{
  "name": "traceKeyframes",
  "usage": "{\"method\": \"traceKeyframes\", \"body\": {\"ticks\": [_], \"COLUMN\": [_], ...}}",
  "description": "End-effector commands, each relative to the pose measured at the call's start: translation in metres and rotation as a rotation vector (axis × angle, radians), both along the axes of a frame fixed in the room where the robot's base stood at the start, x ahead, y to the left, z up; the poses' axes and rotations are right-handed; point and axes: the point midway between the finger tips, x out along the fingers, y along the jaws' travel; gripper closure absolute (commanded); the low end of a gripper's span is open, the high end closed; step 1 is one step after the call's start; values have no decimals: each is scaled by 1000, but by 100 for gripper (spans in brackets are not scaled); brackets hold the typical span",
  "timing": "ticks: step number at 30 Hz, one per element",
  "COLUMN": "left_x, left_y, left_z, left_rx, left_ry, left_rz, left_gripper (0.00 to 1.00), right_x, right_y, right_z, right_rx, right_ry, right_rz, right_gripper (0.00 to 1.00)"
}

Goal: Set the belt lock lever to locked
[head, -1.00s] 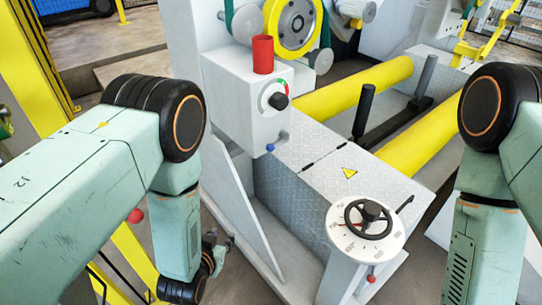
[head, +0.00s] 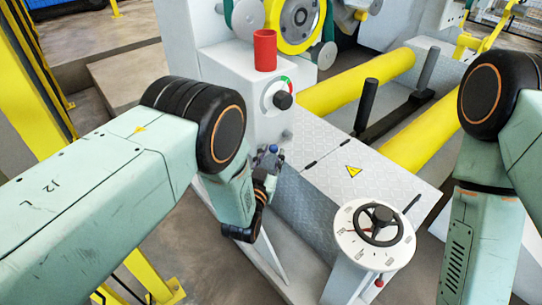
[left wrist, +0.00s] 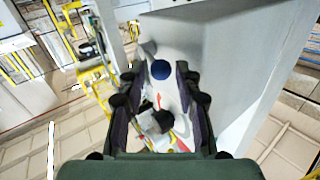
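A small blue ball knob (head: 273,149) shows at the lower front of the white control box (head: 229,72); it looks like the end of a lever, but no label is readable. My left gripper (head: 268,162) is right by this knob, partly hidden by my own arm. In the left wrist view the blue knob (left wrist: 160,69) lies between the two spread fingers of my left gripper (left wrist: 156,74), with gaps on both sides. I cannot tell how deep it sits between them. My right arm shows at the right edge; its gripper is out of view.
The box carries a black dial knob (head: 283,100) with a red-green scale and a red cylinder (head: 265,50) on top. A handwheel (head: 376,224) stands on a white pedestal at the lower right. Yellow rollers (head: 360,80) and a black lever (head: 366,105) lie behind.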

Motion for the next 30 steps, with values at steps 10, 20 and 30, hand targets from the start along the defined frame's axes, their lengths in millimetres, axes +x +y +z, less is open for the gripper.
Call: {"method": "traceKeyframes", "body": {"ticks": [10,20,30], "left_x": [6,7,7], "left_y": [0,1,1], "left_z": [1,0,0], "left_rx": [1,1,1], "left_ry": [0,1,1], "left_rz": [0,-1,-1], "left_gripper": [68,96,100], "right_x": [0,0,0], "right_y": [0,0,0], "right_z": [-1,-1,-1], "right_rx": [0,0,0], "right_ry": [0,0,0], "right_rz": [0,0,0], "right_gripper": [60,60,60]}}
